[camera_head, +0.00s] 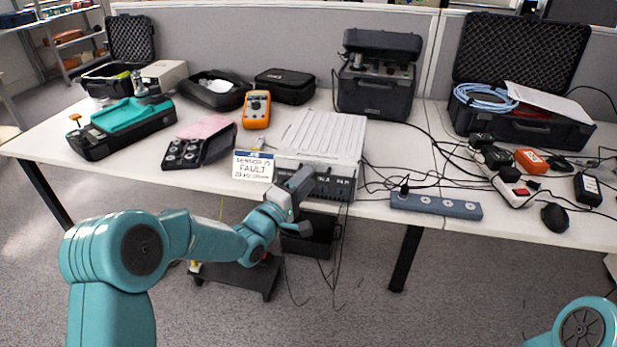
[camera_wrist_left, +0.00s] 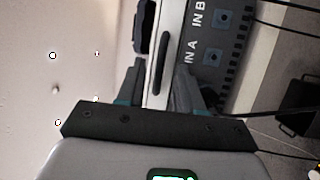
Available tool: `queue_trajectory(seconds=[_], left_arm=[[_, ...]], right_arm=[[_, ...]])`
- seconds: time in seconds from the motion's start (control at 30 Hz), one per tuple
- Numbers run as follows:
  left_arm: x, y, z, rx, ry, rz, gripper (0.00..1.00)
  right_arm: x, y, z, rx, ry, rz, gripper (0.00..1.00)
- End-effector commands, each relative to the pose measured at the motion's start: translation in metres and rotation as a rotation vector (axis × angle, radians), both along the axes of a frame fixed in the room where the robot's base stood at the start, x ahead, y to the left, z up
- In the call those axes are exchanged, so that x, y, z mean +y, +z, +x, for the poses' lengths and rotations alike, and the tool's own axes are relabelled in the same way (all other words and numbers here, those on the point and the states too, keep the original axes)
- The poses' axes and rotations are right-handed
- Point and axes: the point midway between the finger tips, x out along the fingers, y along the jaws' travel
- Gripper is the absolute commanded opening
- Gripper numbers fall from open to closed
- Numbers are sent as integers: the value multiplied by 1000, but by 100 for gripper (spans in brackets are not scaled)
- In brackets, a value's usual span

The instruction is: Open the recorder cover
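The recorder (camera_head: 322,133) is a pale grey box with a ridged top, standing at the front edge of the table; its cover looks closed. My left gripper (camera_head: 299,180) is at its front face, hiding part of it. In the left wrist view, the recorder's dark front panel (camera_wrist_left: 208,55) shows labels "IN A" and "IN B". A pale strip with a dark slot-like handle (camera_wrist_left: 161,63) lies ahead, between the fingers of my left gripper (camera_wrist_left: 160,85). The fingers are apart; contact with the strip cannot be told. My right gripper is out of view.
A white fault sign (camera_head: 254,166) stands just left of the recorder. An orange meter (camera_head: 257,110) and a black case (camera_head: 377,92) are behind. Loose cables and a power strip (camera_head: 436,206) lie to the right. A dark bin (camera_head: 311,238) is below the table edge.

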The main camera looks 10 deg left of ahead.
Motion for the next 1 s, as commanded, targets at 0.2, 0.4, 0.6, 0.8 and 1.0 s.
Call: queue_trajectory(seconds=[0.2,0.4,0.6,0.8,1.0], left_arm=[[-6,2,14,1,0,-1,36],[-6,2,15,1,0,-1,36],[-6,2,15,1,0,0,0],[-6,2,15,1,0,0,0],[-6,2,15,1,0,0,0]], right_arm=[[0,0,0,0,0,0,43],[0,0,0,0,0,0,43],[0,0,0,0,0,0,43],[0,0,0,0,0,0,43],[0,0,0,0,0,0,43]])
